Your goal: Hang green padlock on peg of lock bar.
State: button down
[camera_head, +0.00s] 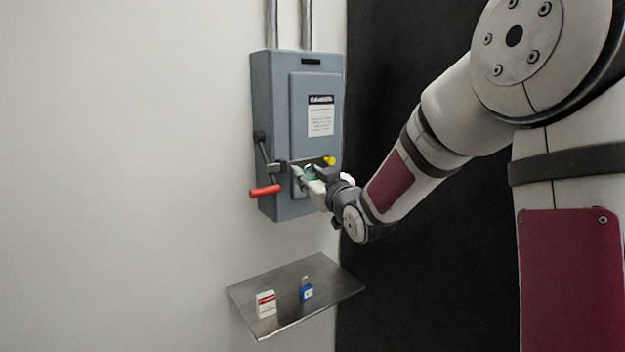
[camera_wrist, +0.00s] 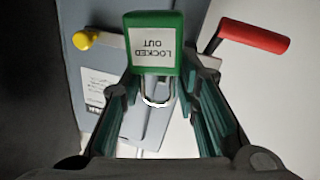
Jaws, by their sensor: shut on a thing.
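The green padlock (camera_wrist: 153,42) with a white "LOCKED OUT" label is between the fingertips of my gripper (camera_wrist: 158,78), which is shut on it. Its metal shackle (camera_wrist: 157,102) points down in the wrist view. In the head view only a bit of green (camera_head: 311,171) shows at my gripper (camera_head: 308,180), in front of the lower part of the grey box. The lock bar (camera_head: 300,162) runs across the box front to a yellow knob (camera_head: 330,160). In the wrist view the bar (camera_wrist: 110,39) passes behind the padlock. I cannot make out the peg or any contact with it.
The grey switch box (camera_head: 283,120) is on the wall and has a lever with a red handle (camera_head: 265,191) at its left. The wall at left is clear.

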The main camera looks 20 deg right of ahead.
jog(key=shift+w+a+f+b, duration=0.1)
jog(key=shift+w+a+b, duration=0.1)
jog(key=shift+w+b, duration=0.3)
jog(key=shift+w+a+b, duration=0.15)
jog(key=shift+w+a, duration=0.05)
jog(key=shift+w, duration=0.5)
jog(key=shift+w+a+f+b, duration=0.15)
jog(key=shift+w+f+b, duration=0.25)
jog(key=shift+w+f, duration=0.1)
jog(key=c, duration=1.2)
grip_release()
jog(key=shift+o, duration=0.2)
jog(key=s+f+m+g+h, duration=0.1)
jog(key=s+g, duration=0.3)
jog(key=s, duration=0.9)
jog(key=s+f+m+g+h+b, duration=0.1)
jog(key=s+f+g, duration=0.3)
jog(key=s, duration=1)
jog(key=s+f+m+g, duration=0.2)
jog(key=s+f+g, duration=0.1)
jog(key=s, duration=1)
jog(key=shift+s+g+h+b, duration=0.3)
jog(key=shift+g+h+b, duration=0.1)
jog(key=shift+g, duration=0.4)
